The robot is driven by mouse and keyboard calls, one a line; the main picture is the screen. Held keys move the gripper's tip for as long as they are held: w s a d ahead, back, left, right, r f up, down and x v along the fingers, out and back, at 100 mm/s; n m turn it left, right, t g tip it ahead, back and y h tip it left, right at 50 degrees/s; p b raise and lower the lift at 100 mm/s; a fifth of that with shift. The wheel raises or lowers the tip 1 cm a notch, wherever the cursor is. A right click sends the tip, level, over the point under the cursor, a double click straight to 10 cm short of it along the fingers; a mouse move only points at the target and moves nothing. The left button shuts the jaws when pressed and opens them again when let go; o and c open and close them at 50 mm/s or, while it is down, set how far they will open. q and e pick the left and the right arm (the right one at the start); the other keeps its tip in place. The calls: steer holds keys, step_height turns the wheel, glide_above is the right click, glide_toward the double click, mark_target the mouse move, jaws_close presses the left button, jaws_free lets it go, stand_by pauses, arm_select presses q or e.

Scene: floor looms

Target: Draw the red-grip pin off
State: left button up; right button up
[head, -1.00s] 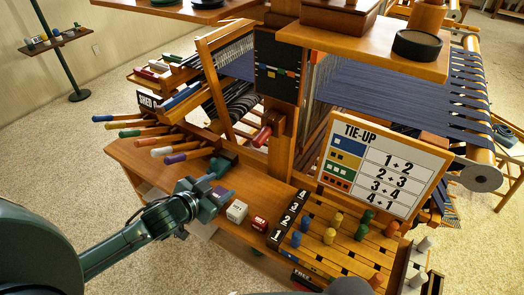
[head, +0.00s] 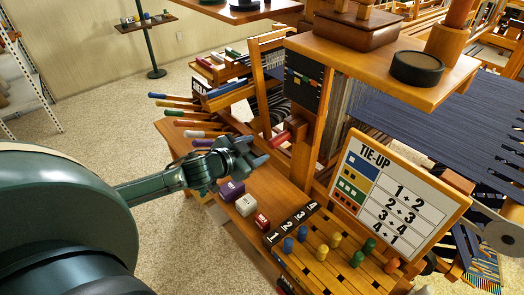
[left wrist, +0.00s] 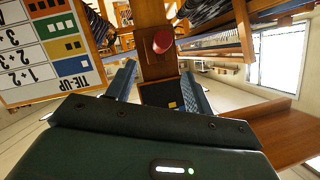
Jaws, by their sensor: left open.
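The red-grip pin (head: 281,138) sticks out from a wooden block (head: 300,128) on the loom's upright post. In the left wrist view the red grip (left wrist: 163,41) shows end-on, beyond the fingertips and above the middle of the gap between them. My left gripper (head: 256,151) is open and empty, with its fingers pointing toward the post, just to the left of and a little below the pin in the head view. Both fingers of the left gripper (left wrist: 160,84) show in the left wrist view, apart from the pin. My right gripper is not in view.
Below my left gripper, a purple block (head: 231,191), a white block (head: 246,204) and a red block (head: 262,220) stand on the wooden bench. Several coloured handles (head: 183,123) stick out at left. The tie-up board (head: 395,195) and pegs stand at right.

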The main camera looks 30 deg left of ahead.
mark_target(275, 140)
arm_select(q)
steer(key=b+x, duration=0.3)
steer(key=x, duration=0.8)
steer(key=shift+w+a+f, duration=0.1)
steer(key=shift+w, duration=0.2)
steer(key=shift+w+f+b, duration=0.15)
steer(key=shift+w+b, duration=0.15)
steer(key=shift+w, duration=0.5)
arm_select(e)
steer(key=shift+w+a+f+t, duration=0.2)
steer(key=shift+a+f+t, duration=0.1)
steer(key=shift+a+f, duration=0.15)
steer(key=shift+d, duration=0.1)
arm_select(q)
steer(key=c, duration=0.8)
jaws_close()
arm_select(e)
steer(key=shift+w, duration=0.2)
arm_select(q)
steer(key=shift+s, duration=0.1)
